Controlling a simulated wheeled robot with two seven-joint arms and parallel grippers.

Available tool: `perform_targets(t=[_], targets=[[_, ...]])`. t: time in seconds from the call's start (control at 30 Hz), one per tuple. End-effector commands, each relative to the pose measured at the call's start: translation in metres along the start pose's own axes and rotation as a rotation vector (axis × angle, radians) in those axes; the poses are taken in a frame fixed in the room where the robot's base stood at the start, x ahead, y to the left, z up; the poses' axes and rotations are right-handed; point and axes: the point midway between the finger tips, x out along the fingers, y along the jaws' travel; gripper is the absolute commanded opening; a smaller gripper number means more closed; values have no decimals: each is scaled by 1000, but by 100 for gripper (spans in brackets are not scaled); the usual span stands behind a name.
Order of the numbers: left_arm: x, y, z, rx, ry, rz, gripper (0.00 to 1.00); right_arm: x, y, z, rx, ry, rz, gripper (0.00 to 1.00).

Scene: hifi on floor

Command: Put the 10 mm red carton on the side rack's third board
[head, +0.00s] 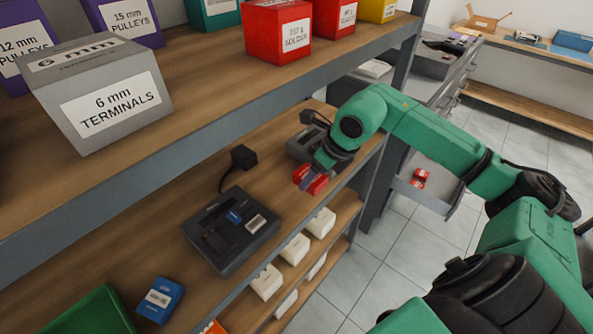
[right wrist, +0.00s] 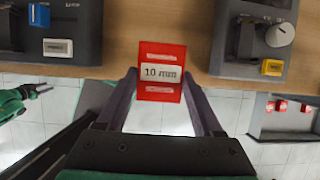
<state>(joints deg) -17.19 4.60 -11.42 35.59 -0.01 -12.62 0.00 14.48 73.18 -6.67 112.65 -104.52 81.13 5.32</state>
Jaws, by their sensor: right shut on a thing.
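The red carton labelled "10 mm" (right wrist: 160,73) is between the fingers of my right gripper (right wrist: 161,88), which is shut on it. In the head view the carton (head: 311,180) is by the front edge of the rack's wooden board (head: 190,190) that carries the black devices. I cannot tell whether it touches the board. The rack has a higher board (head: 190,85) with labelled bins and lower boards with white boxes. My left gripper (right wrist: 40,90) is small at the left of the right wrist view. Its jaws are too small to read.
A black charger-like device (head: 232,228) and a grey device (head: 305,145) stand either side of the carton. A blue box (head: 160,300) lies nearer. White boxes (head: 295,248) sit below. An open grey drawer (head: 432,190) holds red cartons (head: 420,177).

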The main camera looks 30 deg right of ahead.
Motion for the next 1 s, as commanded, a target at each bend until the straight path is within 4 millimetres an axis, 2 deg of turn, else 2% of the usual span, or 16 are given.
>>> perform_targets(t=[0.03, 0.3, 0.4, 0.57, 0.67, 0.73, 0.83, 1.0], targets=[[-13, 0, -2, 0, 1, 0, 44, -4, 2, 12, 3, -7, 11, 5], [-40, 0, -4, 1, 1, 0, 44, 16, 6, 50, -6, 1, 10, 5], [-45, 0, -5, 1, 1, 1, 44, 36, 5, 37, -5, 8, 8, 5], [-56, 0, -6, 1, 1, 1, 44, 56, 5, 28, -5, 8, 9, 5], [-67, -1, -7, 1, 0, 1, 44, 74, 5, 20, -4, 9, 9, 5], [-77, -1, -7, 1, 0, 1, 44, 79, 5, 23, -4, 5, 9, 5], [-74, -1, -7, 1, 0, 1, 44, 86, 5, 21, -6, 2, 6, 5], [-71, -1, -6, 1, 0, 1, 44, 88, 4, 20, -7, 3, 5, 5]])
